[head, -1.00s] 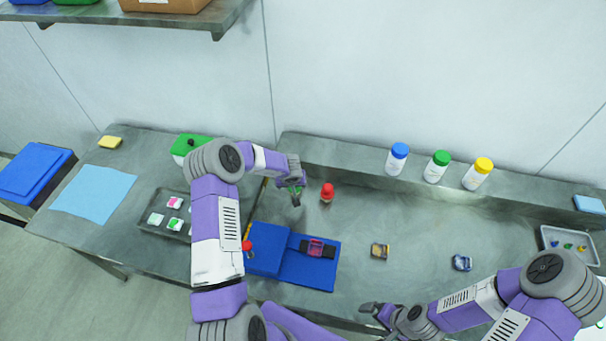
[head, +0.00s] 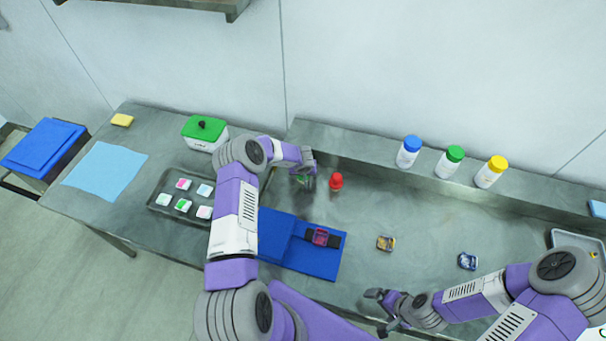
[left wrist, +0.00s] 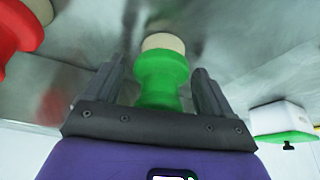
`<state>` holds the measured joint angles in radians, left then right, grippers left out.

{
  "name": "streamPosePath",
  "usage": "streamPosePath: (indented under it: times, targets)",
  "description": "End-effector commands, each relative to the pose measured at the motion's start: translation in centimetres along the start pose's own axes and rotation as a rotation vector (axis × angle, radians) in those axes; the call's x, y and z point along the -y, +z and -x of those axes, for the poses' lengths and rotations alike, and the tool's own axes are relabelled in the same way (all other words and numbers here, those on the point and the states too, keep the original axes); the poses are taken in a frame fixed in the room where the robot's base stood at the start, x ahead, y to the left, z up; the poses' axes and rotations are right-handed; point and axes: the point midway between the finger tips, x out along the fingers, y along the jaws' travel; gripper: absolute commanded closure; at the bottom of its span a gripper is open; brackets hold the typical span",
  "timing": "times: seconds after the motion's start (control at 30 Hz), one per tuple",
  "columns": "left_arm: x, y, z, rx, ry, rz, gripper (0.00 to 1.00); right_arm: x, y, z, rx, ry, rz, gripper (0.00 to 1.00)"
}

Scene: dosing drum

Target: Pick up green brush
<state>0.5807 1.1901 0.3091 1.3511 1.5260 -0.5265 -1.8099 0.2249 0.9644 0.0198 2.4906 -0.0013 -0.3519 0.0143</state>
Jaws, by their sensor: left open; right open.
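The green brush (left wrist: 162,76) has a green handle and a pale round end. In the left wrist view it sits between the two fingers of my left gripper (left wrist: 157,90), which is open around it. I cannot tell whether either finger touches it. In the head view the green brush (head: 308,183) is mostly hidden by my left gripper (head: 303,176) at the back of the bench. My right gripper (head: 378,308) is open and empty near the front edge, far from the brush.
A red brush-like piece (head: 336,181) stands close right of the green one; it also shows in the left wrist view (left wrist: 18,40). A white box with green lid (head: 205,132) is to the left. Bottles (head: 449,162) line the ledge. A blue mat (head: 322,262) lies in front.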

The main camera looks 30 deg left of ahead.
Motion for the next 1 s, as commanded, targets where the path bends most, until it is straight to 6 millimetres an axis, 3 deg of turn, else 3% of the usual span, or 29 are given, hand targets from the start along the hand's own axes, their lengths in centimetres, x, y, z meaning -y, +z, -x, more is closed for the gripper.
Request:
streamPosePath:
  times: [0.07,0.43,0.77,1.0]
  targets:
    - [0.0,0.0,0.0,0.000,0.000,0.000,0.16,0.0,0.0,0.0,0.000,0.000,0.000,0.00]
    - [0.0,0.0,0.1,0.000,0.000,0.000,0.71,0.0,0.0,0.0,0.000,0.000,0.000,0.00]
    - [0.0,-0.5,0.9,-0.003,0.000,0.000,0.72,0.0,0.0,0.0,0.000,0.000,0.000,0.00]
    - [0.0,-2.2,5.2,-0.004,-0.001,-0.002,0.72,0.0,0.0,0.1,0.000,0.000,0.000,0.00]
